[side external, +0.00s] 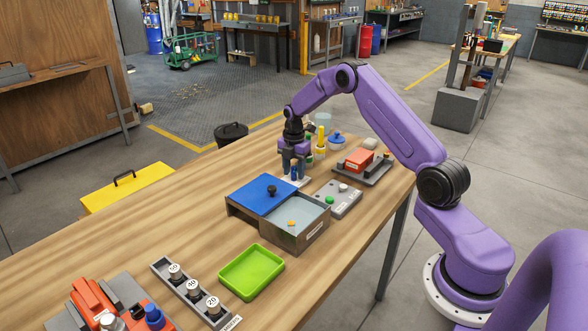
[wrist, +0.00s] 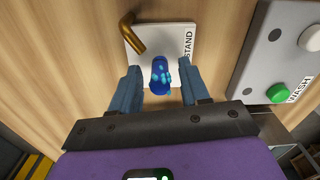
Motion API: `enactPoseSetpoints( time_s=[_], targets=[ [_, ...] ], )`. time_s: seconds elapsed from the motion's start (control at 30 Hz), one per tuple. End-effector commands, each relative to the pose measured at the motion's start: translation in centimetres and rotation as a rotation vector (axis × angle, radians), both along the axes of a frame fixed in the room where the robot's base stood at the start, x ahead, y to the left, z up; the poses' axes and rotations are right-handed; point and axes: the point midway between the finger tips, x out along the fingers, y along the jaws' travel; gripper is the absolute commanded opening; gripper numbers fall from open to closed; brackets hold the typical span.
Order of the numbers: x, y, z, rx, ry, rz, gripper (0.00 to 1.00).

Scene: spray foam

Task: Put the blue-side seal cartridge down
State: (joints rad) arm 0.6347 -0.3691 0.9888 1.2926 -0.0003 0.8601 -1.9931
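The blue seal cartridge (wrist: 160,76) stands over a white plate marked STAND (wrist: 175,38), which has a bent brass hook (wrist: 143,40) on it. My gripper (wrist: 162,72) has one finger on each side of the cartridge, with a visible gap on both sides, so it looks open around it. In the side external view my gripper (side external: 293,168) points down over the white stand plate (side external: 300,181), with a small blue part between its fingers. Whether the cartridge's lower end touches the plate is hard to tell.
A blue-lidded box (side external: 255,198) and a grey bin (side external: 300,232) stand in front of the stand. A grey WASH panel (side external: 340,205) with a green button lies to the right. Bottles (side external: 320,145) stand close behind my gripper. A green tray (side external: 252,272) is nearer the camera.

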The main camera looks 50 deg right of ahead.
Motion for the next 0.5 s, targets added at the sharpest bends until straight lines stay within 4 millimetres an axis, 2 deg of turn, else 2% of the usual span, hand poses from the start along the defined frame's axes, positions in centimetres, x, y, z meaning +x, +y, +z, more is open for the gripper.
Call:
enactPoseSetpoints(
  time_s=[0.33,0.5],
  targets=[
    [0.0,0.0,0.3,-0.001,-0.001,0.000,0.46],
    [0.1,0.0,2.3,-0.001,-0.004,0.000,0.46]
  ],
)
